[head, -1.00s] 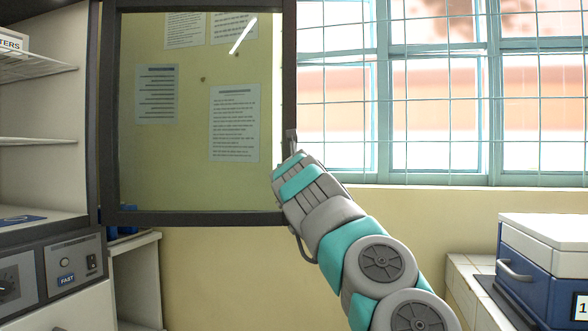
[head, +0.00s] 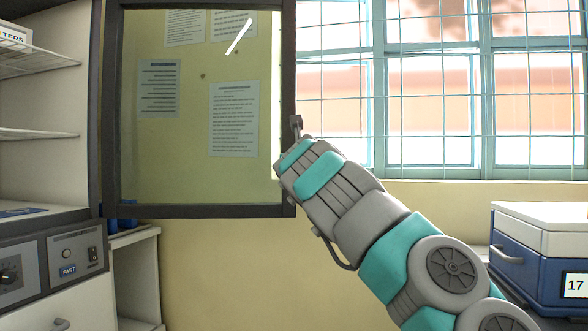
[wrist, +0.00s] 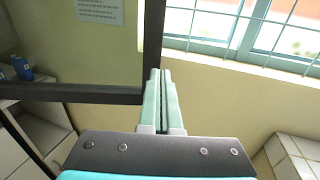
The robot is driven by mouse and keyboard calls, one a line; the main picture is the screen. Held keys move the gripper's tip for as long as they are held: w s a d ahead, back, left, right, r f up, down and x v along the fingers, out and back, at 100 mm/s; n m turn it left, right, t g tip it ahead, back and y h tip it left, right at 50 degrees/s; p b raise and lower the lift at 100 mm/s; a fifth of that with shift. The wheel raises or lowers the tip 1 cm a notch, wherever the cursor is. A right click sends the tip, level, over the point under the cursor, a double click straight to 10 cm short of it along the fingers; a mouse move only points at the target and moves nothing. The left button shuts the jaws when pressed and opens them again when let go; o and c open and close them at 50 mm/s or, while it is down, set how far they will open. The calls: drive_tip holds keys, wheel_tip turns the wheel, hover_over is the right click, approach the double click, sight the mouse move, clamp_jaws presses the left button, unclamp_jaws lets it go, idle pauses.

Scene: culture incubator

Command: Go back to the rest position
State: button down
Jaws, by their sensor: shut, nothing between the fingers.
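My gripper (wrist: 161,98) shows in the wrist view with its two pale green fingers together and nothing between them. In that view the fingertips overlap the lower right corner of the open incubator door's dark frame (wrist: 90,93). I cannot tell whether they touch it. In the head view the glass door (head: 200,211) stands open, and my arm's end is in front of its right edge. The fingers are mostly hidden there by my own wrist.
The incubator's open interior with wire shelves (head: 40,134) is at the left, above its control panel (head: 75,252). A barred window (head: 440,90) is behind on the right. A blue and white cooler box (head: 540,245) sits on a counter at the lower right.

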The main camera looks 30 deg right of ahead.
drive_tip(key=v, duration=0.4)
drive_tip(key=shift+s, duration=0.4)
